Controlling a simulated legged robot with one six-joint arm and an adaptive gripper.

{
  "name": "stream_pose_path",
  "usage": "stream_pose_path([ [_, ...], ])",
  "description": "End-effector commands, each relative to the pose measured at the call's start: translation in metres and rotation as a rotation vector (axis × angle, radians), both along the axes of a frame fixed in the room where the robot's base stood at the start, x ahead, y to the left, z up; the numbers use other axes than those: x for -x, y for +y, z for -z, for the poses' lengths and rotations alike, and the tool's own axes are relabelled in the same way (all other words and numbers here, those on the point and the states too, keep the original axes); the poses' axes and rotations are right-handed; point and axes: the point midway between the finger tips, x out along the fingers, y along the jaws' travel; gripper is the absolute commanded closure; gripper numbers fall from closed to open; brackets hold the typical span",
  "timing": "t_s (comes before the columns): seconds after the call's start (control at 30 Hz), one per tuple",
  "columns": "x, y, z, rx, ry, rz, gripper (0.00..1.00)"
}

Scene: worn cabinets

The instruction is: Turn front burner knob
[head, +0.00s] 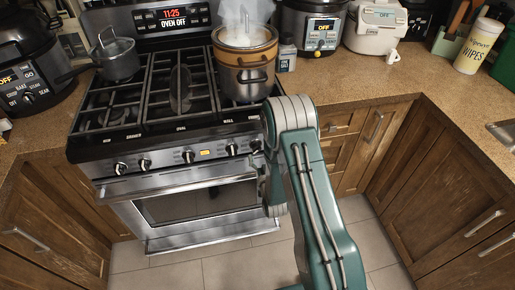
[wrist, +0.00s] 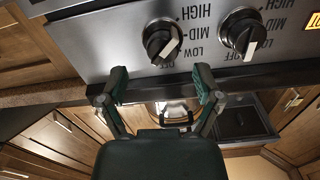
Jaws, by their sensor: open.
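The stove's front panel carries a row of round black knobs with pale pointers. In the wrist view, where the lettering is upside down, one knob (wrist: 161,40) is at the centre and another (wrist: 241,33) to its right. Both pointers slant down toward OFF. In the head view these match the two rightmost knobs (head: 232,149) and (head: 256,146). My gripper (wrist: 160,82) is open and empty. Its two dark green fingers stand apart below the centre knob in the picture, one to each side, with no contact visible. In the head view my arm hides most of the gripper.
A steaming pot (head: 244,74) stands on the right of the grates, and a lidded saucepan (head: 117,60) at the back left. The oven door handle (head: 180,183) runs below the knobs. Wooden cabinets (head: 385,150) close in at the right. The tiled floor in front is clear.

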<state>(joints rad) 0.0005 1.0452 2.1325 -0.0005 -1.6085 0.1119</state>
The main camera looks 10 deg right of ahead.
Motion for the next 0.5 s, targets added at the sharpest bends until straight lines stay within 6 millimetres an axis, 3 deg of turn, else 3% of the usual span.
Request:
stream_pose_path([
  [0.2,-0.034,0.0,0.0,0.0,-0.001,0.0,0.17],
  [0.5,-0.046,0.0,0.0,0.0,0.001,0.0,0.17],
])
